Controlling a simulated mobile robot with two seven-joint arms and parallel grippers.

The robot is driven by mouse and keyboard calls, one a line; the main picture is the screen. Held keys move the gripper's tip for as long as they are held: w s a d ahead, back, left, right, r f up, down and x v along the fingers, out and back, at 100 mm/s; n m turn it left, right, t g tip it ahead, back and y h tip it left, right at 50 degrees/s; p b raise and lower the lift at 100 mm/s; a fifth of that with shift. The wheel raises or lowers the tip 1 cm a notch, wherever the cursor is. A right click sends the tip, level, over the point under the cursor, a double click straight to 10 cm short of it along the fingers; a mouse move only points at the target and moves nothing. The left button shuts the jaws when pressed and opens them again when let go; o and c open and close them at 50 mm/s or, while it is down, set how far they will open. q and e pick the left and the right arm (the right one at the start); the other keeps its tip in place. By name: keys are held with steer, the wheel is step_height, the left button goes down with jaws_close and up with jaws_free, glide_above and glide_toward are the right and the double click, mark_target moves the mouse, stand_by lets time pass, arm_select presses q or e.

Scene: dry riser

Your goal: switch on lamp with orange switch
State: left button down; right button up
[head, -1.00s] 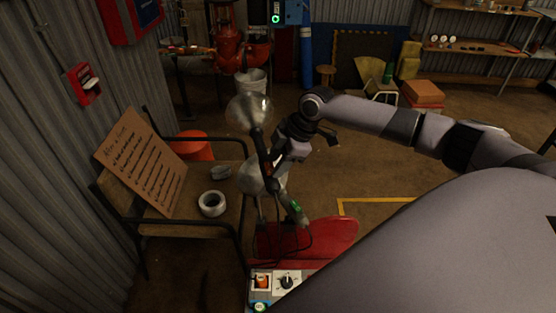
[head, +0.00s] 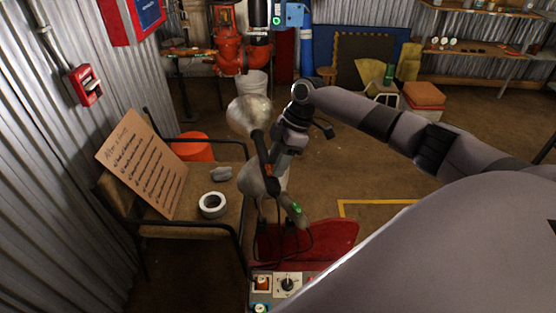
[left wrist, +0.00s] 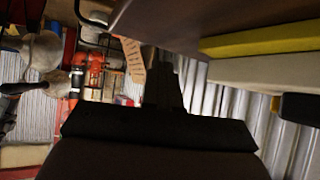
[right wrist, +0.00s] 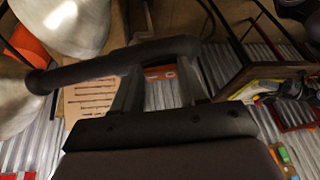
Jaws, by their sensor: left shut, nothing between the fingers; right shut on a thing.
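A work lamp with two pale bowl shades (head: 250,115) on a dark crossbar stands in the middle of the head view. My right gripper (head: 274,158) is at the crossbar, between the shades. In the right wrist view, my right gripper (right wrist: 160,88) is shut on the dark crossbar (right wrist: 100,70); both shades show at upper left. A small box with an orange switch (head: 262,283) sits at the bottom of the head view, beside a black knob (head: 288,283). My left gripper (left wrist: 166,90) is shut and empty, seen only in the left wrist view.
A red panel (head: 325,240) stands behind the switch box. Open floor lies at centre right. My right arm crosses the right side.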

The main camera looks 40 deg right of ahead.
steer(key=o, duration=1.1)
steer(key=shift+c, duration=0.2)
steer(key=v, duration=0.7)
steer(key=shift+b, duration=0.45)
